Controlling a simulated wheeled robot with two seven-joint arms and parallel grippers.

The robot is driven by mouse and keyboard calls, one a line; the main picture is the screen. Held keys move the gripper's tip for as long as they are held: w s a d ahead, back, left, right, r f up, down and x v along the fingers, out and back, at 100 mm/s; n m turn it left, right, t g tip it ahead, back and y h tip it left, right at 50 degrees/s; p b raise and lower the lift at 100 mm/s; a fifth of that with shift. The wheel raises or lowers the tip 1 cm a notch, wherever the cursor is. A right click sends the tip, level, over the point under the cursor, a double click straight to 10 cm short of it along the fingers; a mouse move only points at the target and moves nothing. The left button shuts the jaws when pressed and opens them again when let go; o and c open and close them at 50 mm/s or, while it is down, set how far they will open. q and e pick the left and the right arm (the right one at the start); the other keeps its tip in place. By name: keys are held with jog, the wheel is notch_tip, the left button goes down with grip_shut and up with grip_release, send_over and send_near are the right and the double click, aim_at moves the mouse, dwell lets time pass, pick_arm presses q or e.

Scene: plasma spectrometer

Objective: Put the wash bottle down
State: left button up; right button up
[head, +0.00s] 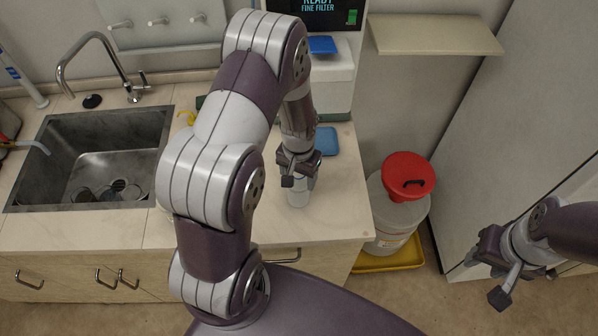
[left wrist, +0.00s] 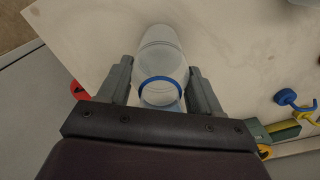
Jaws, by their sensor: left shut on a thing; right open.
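The wash bottle (head: 298,193) is a pale translucent bottle below my left gripper (head: 297,172), over the right part of the counter near its front edge. In the left wrist view the bottle (left wrist: 160,52) shows a blue ring and sits between the two fingers of my left gripper (left wrist: 161,85), which is shut on it. The gripper hides the bottle's upper part in the head view. I cannot tell whether its base touches the counter. My right gripper (head: 487,272) is open and empty at the far right, away from the counter.
The counter (head: 335,215) is clear around the bottle. A blue pad (head: 326,141) and a white instrument (head: 335,85) stand behind it. A sink (head: 100,150) is at the left. A waste bin with a red lid (head: 408,175) stands on the floor in a yellow tray (head: 400,260).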

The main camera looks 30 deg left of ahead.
pick_arm(q)
jog(key=shift+w+f, duration=0.15)
jog(key=shift+f, duration=0.15)
jog(key=o, duration=1.6)
jog(key=shift+c, duration=0.2)
